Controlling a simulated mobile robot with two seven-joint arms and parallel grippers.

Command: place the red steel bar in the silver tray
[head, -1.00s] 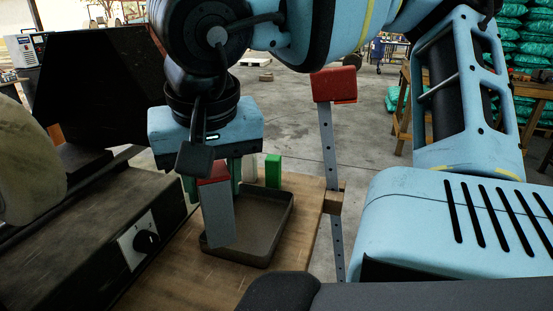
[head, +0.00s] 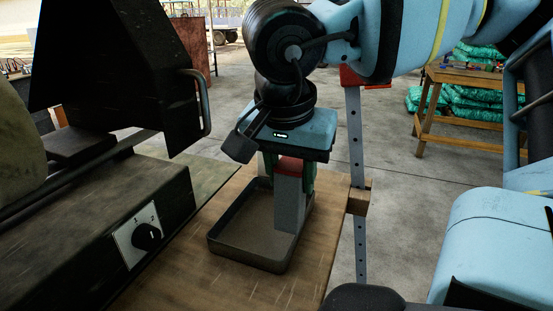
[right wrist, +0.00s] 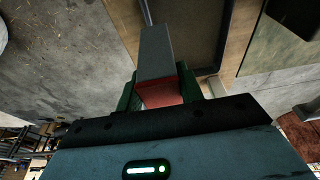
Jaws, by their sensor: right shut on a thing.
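The red steel bar is a grey bar (head: 289,208) with a red upper end, held upright between the green fingers of my right gripper (head: 288,182). In the head view its lower end shows in front of the right part of the silver tray (head: 243,256). I cannot tell whether it touches the tray floor. The right wrist view shows the bar (right wrist: 156,52) between the fingers (right wrist: 158,88), its grey end pointing away beside the tray (right wrist: 190,28). The tray is dark, shallow and rectangular, with no other thing visible in it. My left gripper is not in view.
The tray sits on a wooden table (head: 315,285). A dark machine with a knob (head: 147,236) stands left. A perforated grey post (head: 355,140) stands at the table's right edge. A wooden bench (head: 455,78) and green sacks (head: 470,105) are farther back right.

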